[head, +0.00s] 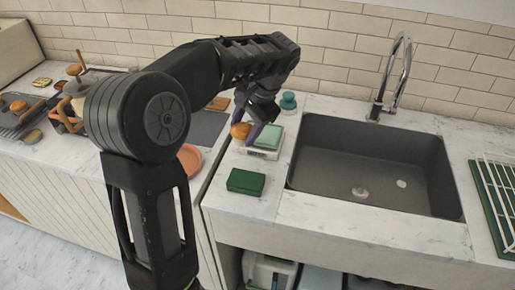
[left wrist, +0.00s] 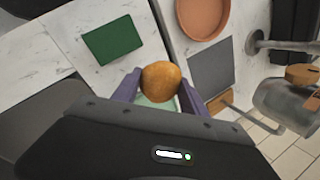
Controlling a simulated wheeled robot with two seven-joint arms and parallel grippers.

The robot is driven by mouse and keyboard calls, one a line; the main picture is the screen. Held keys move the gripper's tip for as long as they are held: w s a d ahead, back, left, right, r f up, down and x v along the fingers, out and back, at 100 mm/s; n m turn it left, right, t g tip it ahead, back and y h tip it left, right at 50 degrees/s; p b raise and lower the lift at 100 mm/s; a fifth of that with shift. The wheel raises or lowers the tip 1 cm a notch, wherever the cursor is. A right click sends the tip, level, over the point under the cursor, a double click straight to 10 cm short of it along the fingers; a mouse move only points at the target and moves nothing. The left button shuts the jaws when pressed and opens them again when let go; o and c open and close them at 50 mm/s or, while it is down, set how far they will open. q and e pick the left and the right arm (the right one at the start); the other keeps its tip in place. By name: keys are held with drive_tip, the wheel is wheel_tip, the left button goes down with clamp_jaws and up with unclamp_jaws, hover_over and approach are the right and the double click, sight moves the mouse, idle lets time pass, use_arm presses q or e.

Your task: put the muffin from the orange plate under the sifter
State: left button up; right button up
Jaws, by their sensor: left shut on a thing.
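The orange-brown muffin (head: 240,131) is between the fingers of my left gripper (head: 247,128), which is shut on it. In the head view it appears in front of the white holder left of the sink. The left wrist view shows the muffin (left wrist: 160,80) between the two purple fingers (left wrist: 161,88). The orange plate (head: 190,160) is partly hidden by my arm in the head view. In the left wrist view the visible part of the plate (left wrist: 203,16) is empty. I cannot surely pick out the sifter. My right gripper is not in view.
A dark green block (head: 246,181) lies left of the sink (head: 370,165). A pale green block sits on the white holder (head: 272,155); a teal item (head: 288,101) stands behind. A tall faucet (head: 390,75) rises behind the sink. Cluttered items (head: 65,118) stand at far left.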

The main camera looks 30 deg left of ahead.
use_arm(q)
wheel_tip(320, 180, down, 6)
drive_tip(key=shift+s+r+p, duration=0.15)
drive_tip(key=shift+p, duration=0.15)
drive_tip(key=shift+f, duration=1.85)
drive_tip(key=shift+f, duration=0.1)
drive_tip(key=o, duration=1.1)
drive_tip(key=v, duration=1.2)
